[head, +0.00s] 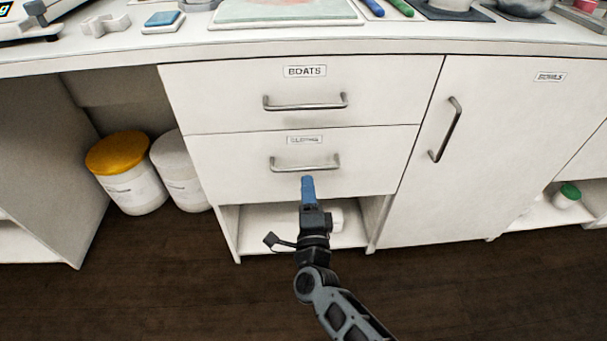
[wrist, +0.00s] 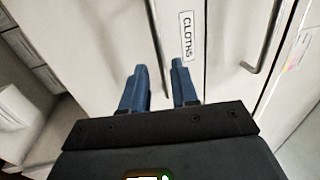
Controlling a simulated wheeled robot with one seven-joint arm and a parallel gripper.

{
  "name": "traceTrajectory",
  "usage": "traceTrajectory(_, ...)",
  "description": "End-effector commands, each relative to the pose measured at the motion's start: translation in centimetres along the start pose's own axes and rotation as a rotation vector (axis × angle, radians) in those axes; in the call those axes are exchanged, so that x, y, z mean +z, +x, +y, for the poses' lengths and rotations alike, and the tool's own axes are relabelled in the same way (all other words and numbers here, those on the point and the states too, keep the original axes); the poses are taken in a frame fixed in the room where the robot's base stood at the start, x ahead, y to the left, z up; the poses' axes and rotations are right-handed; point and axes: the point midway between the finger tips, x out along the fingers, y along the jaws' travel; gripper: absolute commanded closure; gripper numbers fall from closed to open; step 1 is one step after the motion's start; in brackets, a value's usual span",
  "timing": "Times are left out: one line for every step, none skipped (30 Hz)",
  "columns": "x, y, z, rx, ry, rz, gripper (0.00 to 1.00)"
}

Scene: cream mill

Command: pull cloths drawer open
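The cloths drawer (head: 235,165) is the lower of two white drawers and sits flush, shut. Its label (head: 304,140) reads CLOTHS in the wrist view (wrist: 187,36). Its grey bar handle (head: 290,168) shows in the wrist view (wrist: 155,35) as a bar running down toward the gap between my fingers. My gripper (head: 308,180) has blue fingers, just below the middle of the handle in the head view. In the wrist view, the fingers (wrist: 161,80) are apart with nothing clearly held. I cannot tell whether they touch the handle.
The boats drawer (head: 220,100) above is shut, with its own handle (head: 305,106). A shut cupboard door (head: 410,190) stands to the right. An open shelf (head: 260,230) lies below. A yellow-lidded tub (head: 118,155) and a white tub (head: 178,170) stand left.

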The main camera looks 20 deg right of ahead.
Motion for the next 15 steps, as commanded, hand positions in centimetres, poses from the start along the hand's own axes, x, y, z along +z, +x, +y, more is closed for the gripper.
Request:
traceTrajectory(-0.1,0.8,0.0,-0.002,0.000,0.002,0.71)
traceTrajectory(-0.1,1.3,0.0,-0.003,-0.001,0.002,0.71)
traceTrajectory(0.0,2.0,0.0,-0.003,-0.001,0.001,0.71)
traceTrajectory(0.0,2.5,0.0,-0.003,-0.001,0.001,0.71)
traceTrajectory(0.0,2.9,0.0,-0.002,-0.002,0.001,0.71)
traceTrajectory(0.0,3.5,0.0,-0.003,-0.002,0.001,0.71)
traceTrajectory(-0.1,3.9,0.0,-0.002,-0.002,0.002,0.71)
traceTrajectory(-0.1,4.3,0.0,-0.002,-0.002,0.001,0.71)
traceTrajectory(0.0,4.8,0.0,-0.002,-0.002,0.001,0.71)
traceTrajectory(0.0,5.1,0.0,-0.002,-0.002,0.001,0.71)
traceTrajectory(0.0,5.3,0.0,-0.001,-0.002,0.001,0.71)
traceTrajectory(0.0,5.6,0.0,-0.001,-0.003,0.001,0.71)
traceTrajectory(0.0,5.8,0.0,-0.001,-0.003,0.000,0.71)
traceTrajectory(0.0,5.9,0.0,-0.001,-0.002,0.000,0.71)
traceTrajectory(0.0,6.1,0.0,-0.001,-0.002,0.000,0.71)
